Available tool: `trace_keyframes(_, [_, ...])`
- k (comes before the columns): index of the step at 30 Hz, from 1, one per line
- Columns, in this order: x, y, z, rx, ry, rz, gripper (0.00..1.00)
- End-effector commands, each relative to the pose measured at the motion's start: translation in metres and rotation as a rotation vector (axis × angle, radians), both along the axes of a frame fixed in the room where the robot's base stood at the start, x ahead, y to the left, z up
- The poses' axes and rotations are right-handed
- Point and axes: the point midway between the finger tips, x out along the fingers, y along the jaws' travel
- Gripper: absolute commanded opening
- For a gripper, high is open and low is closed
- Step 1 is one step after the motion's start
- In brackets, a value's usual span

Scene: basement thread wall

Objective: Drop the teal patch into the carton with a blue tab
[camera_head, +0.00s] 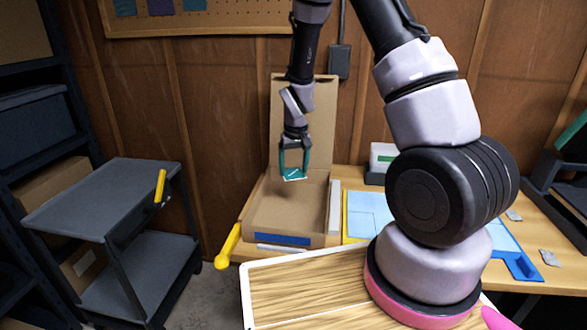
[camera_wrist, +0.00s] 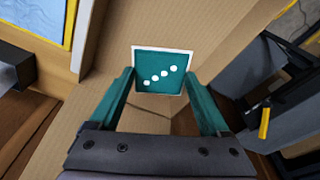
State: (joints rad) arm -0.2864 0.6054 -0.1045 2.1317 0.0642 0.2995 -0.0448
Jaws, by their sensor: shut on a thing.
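The teal patch (camera_head: 294,177) has a white border and a row of white dots, seen clearly in the wrist view (camera_wrist: 161,72). My gripper (camera_head: 294,173) is shut on it, with teal fingers at its two side edges. The cardboard carton (camera_head: 285,215) stands on the table with its flap raised at the back and a blue tab (camera_head: 282,239) on its front. My gripper holds the patch above the carton, apart from it. In the wrist view cardboard (camera_wrist: 165,25) fills the background behind the patch. The carton's inside is only partly visible.
A grey cart (camera_head: 104,195) stands left of the table, and a yellow handle (camera_head: 229,245) sticks out by the carton's left front. A blue, yellow-edged mat (camera_head: 365,217) lies to the right. A pegboard (camera_head: 225,18) with patches hangs on the wooden wall.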

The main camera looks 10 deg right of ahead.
Motion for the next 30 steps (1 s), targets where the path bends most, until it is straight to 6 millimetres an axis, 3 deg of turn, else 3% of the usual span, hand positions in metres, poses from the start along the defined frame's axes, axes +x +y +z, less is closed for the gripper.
trace_keyframes(12, [-0.001,0.0,-0.046,0.0,0.002,-0.002,0.3])
trace_keyframes(25, [0.0,0.0,-0.054,0.0,0.0,-0.001,0.3])
trace_keyframes(26, [0.0,0.0,-0.054,0.0,0.0,-0.001,0.88])
trace_keyframes(27, [0.0,0.0,-0.054,0.0,0.0,-0.001,1.0])
trace_keyframes(30, [0.0,0.0,-0.054,0.0,0.0,-0.001,1.0])
